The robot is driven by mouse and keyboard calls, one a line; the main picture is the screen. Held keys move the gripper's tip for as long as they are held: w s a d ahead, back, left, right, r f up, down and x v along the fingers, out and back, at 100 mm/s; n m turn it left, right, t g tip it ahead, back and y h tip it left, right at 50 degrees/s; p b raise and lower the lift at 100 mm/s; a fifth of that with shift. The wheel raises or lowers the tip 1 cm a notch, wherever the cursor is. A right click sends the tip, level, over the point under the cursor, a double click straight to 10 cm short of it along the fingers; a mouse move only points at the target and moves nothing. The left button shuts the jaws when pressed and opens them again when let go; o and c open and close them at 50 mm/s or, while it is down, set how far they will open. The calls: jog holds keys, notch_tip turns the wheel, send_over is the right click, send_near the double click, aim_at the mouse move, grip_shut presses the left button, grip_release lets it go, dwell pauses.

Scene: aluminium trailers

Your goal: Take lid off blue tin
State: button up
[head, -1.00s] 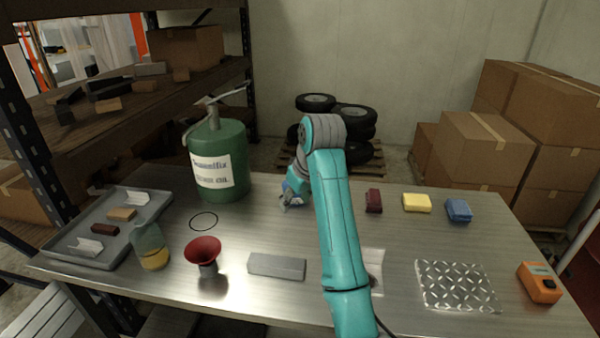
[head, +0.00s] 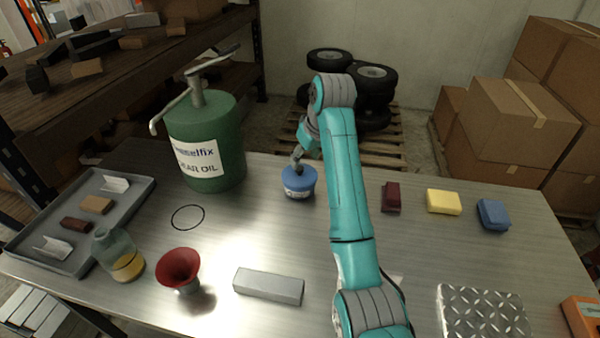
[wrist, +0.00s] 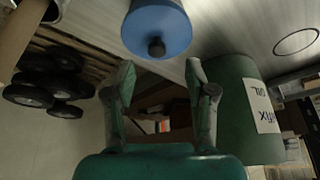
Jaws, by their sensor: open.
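The blue tin (head: 299,189) stands upright at the back middle of the metal table, with its blue lid on. In the wrist view the lid (wrist: 157,22) shows at the top, with a dark knob (wrist: 156,47) facing my gripper. My gripper (wrist: 160,76) is open and empty, its two fingers spread on either side of the knob's line but short of it. In the head view my gripper (head: 297,163) hangs just above the lid and hides the knob.
A green gear-oil can (head: 206,140) with a pump stands left of the tin. A black ring (head: 188,217), a red funnel (head: 180,268) and a grey bar (head: 268,285) lie nearer. Maroon (head: 391,197), yellow (head: 443,201) and blue (head: 493,214) blocks lie right.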

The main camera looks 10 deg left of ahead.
aim_at(300, 168)
jog(key=shift+w+x, duration=0.2)
jog(key=shift+x, duration=1.55)
jog(key=shift+w+x, duration=0.2)
jog(key=shift+x, duration=1.55)
jog(key=shift+r, duration=0.15)
jog(key=c, duration=1)
